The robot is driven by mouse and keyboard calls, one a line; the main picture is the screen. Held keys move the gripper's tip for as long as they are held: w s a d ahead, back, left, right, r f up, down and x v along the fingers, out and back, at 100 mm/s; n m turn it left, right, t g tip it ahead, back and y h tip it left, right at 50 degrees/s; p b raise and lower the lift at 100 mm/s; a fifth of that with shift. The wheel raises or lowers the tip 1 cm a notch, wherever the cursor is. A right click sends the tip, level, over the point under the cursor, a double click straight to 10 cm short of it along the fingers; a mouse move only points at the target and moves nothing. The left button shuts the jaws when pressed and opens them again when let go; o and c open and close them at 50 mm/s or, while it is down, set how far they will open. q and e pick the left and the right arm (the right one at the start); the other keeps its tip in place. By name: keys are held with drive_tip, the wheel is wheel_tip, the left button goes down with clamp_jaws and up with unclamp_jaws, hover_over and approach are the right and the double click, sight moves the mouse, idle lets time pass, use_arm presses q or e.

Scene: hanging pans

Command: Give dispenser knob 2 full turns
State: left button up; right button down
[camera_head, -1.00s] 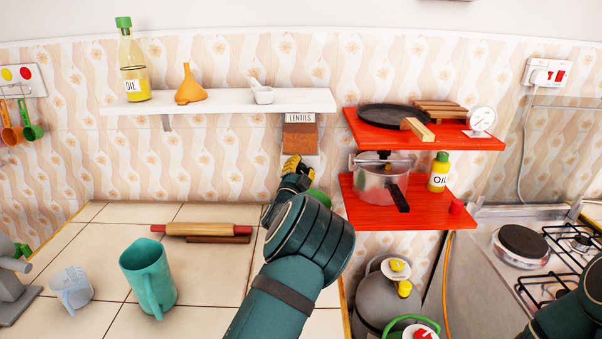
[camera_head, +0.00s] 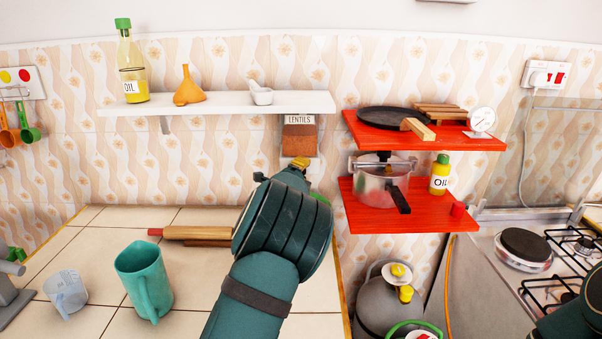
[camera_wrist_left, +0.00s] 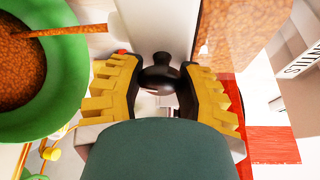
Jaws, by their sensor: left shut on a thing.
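The lentil dispenser (camera_head: 299,139) hangs on the wall below the white shelf, with a "LENTILS" label and orange lentils inside. My left gripper (camera_head: 299,164) is at its lower end, mostly hidden behind my wrist in the head view. In the left wrist view, its yellow fingers (camera_wrist_left: 160,88) are shut around the black dispenser knob (camera_wrist_left: 160,72). A green bowl (camera_wrist_left: 75,118) holding lentils is at the left there, with a stream of lentils (camera_wrist_left: 75,30) reaching into it. In the head view only a bit of the bowl shows beside my wrist. My right gripper is out of frame.
Red shelves (camera_head: 425,218) with a pressure cooker (camera_head: 380,185) and an oil bottle (camera_head: 440,174) stand close to the right. A rolling pin (camera_head: 195,233) and a teal jug (camera_head: 143,280) are on the tiled counter. The stove (camera_head: 525,250) is farther right.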

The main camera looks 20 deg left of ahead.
use_arm(q)
drive_tip(key=m+g, duration=0.1)
drive_tip(key=m, duration=0.1)
drive_tip(key=m+y, duration=0.1)
drive_tip(key=m, duration=0.1)
drive_tip(key=shift+g+y+b, duration=0.3)
drive_tip(key=shift+g, duration=0.1)
drive_tip(key=shift+a+f+m+g+y, duration=0.1)
drive_tip(key=shift+m+g+y, duration=0.55)
drive_tip(key=shift+m, duration=1.05)
drive_tip(key=o, duration=1.2)
drive_tip(key=shift+s, duration=0.15)
drive_tip(key=v, duration=1.1)
drive_tip(key=shift+s, duration=0.35)
